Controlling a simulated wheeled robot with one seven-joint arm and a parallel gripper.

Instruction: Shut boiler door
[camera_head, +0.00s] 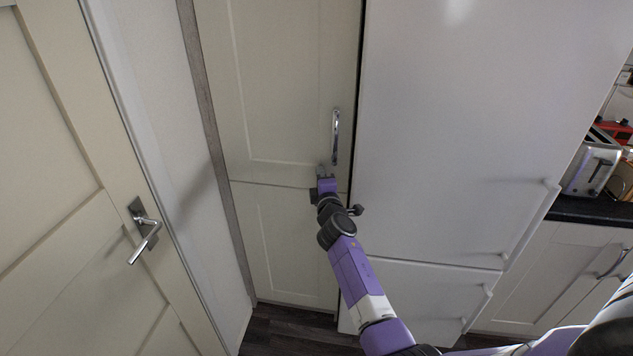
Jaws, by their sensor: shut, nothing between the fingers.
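The boiler door appears to be the tall cream cupboard door (268,85) in the head view, with a vertical chrome handle (335,137) near its right edge. It looks flush, or nearly so, with the lower cupboard door (285,240); a dark line runs down its right side. My gripper (326,172) is shut and empty, just below the handle at the lower right of the door. I cannot tell whether the fingertips touch the door. My wrist hides part of the seam between the two doors.
A white fridge-freezer (455,130) stands close on the right of the cupboard. A cream room door (70,200) with a lever handle (145,232) is at the left. A worktop with a toaster (592,165) is at the far right. Some dark floor (295,330) shows below.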

